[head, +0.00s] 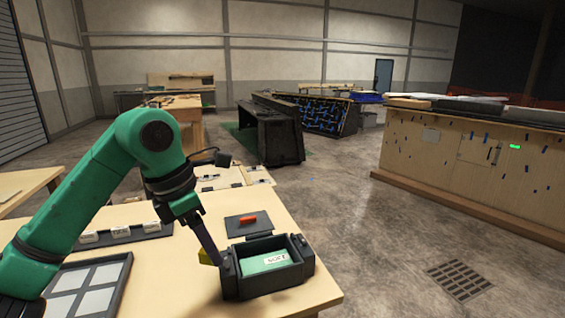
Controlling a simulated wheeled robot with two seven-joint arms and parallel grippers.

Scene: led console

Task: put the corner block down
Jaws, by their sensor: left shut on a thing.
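My left arm comes in from the left, and its gripper (212,250) points down beside the left end of a dark open box. The gripper is shut on a small yellow block (205,258), which I take to be the corner block. The gripper fingers and the box hide part of the block. I cannot tell whether the block touches the table (176,268) or the box. My right gripper is not in view.
The dark box (262,287) holds a green piece with a white label (275,260). Behind it lies a dark plate (236,226) with an orange-red piece (248,220). A framed panel of pale squares (100,274) and a dark strip (155,229) lie to the left.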

